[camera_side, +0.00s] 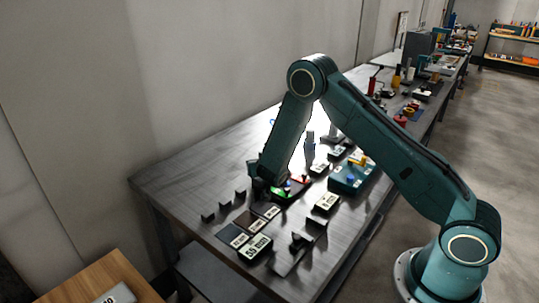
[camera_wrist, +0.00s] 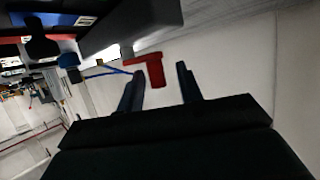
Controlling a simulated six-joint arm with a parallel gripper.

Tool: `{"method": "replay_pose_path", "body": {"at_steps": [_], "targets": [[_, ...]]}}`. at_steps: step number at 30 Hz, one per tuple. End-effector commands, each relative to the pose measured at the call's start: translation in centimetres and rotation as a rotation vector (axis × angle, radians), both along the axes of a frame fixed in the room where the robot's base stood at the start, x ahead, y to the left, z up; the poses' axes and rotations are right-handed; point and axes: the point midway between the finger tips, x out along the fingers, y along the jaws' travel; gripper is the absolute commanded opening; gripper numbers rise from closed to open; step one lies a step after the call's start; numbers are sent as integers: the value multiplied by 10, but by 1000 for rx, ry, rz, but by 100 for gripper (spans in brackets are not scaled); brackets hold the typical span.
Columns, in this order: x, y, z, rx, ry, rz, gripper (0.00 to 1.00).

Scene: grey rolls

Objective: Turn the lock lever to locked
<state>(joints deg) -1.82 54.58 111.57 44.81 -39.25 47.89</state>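A red L-shaped piece (camera_wrist: 155,72), which looks like the lock lever, shows in the wrist view. It lies just beyond and partly between the tips of my gripper (camera_wrist: 160,72). The two dark fingers stand apart with a clear gap, and neither is seen pressing on the red piece. In the side view my gripper (camera_side: 267,184) is low over the bench, beside a small unit with a green patch (camera_side: 278,191) and red parts. The arm hides part of this unit, and the lever's setting cannot be read.
The grey bench (camera_side: 165,181) holds several labelled blocks, including one at the front (camera_side: 255,247). A teal box (camera_side: 350,178) with coloured parts stands right of my gripper. A dark bracket (camera_side: 300,245) lies near the front edge. The bench's left end is clear.

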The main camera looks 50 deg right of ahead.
Motion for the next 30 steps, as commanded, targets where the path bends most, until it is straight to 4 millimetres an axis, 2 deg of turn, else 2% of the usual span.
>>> {"method": "replay_pose_path", "body": {"at_steps": [14, 20, 30], "targets": [[-10, 7, 5, -2, 2, 1, 36], [-26, 19, 13, -2, 3, 2, 36], [-65, 45, 33, -2, 2, 4, 36]]}}
